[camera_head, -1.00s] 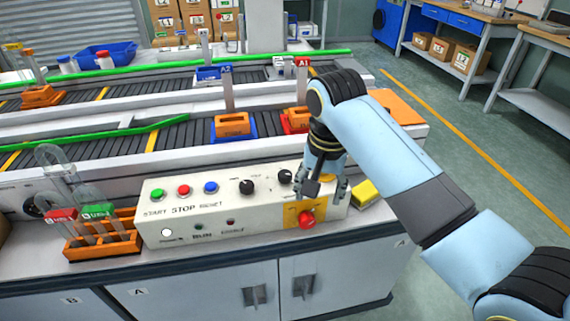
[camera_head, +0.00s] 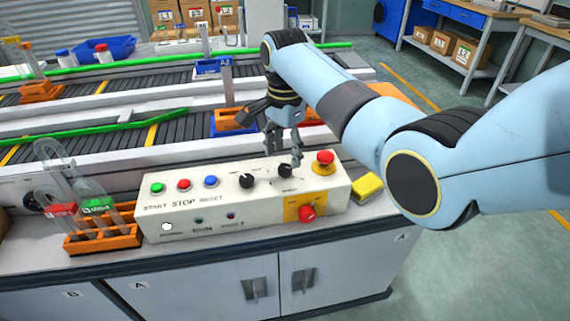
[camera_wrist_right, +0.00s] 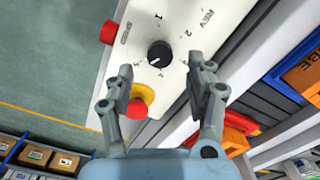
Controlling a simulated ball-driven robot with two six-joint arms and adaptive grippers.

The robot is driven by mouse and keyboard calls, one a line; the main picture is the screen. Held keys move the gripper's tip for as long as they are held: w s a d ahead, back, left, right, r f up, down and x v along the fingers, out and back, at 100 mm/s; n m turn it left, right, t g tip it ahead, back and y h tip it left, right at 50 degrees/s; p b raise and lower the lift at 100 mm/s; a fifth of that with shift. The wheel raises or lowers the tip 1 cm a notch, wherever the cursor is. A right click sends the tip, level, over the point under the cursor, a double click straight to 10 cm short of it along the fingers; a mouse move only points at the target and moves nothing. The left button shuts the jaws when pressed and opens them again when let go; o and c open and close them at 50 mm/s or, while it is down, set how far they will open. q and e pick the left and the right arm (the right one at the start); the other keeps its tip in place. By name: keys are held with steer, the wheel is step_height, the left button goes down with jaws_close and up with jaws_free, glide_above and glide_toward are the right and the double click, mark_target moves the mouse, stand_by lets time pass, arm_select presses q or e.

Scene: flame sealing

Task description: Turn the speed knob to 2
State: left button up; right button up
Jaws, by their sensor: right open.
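The control box (camera_head: 160,210) has two black knobs. The right one, beside the SPEED lettering, is the speed knob (camera_head: 285,170); it also shows in the right wrist view (camera_wrist_right: 159,54), with numbers around it. A small light mark shows on its lower left side there, but I cannot tell for certain which number it points to. My right gripper (camera_head: 283,149) is open and empty, just above and behind the knob. In the wrist view its fingers (camera_wrist_right: 159,75) stand apart on either side of the knob, not visibly touching it. My left gripper is not in view.
A red mushroom button (camera_head: 324,158) stands right of the speed knob, and a red switch (camera_head: 307,213) is on the front face. The other black knob (camera_head: 246,181) is to the left. A yellow block (camera_head: 367,186) and an orange tube rack (camera_head: 105,240) flank the box.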

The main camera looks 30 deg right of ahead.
mark_target(285, 167)
step_height(285, 167, down, 4)
steer(key=shift+f, duration=0.1)
jaws_close()
stand_by(0.5)
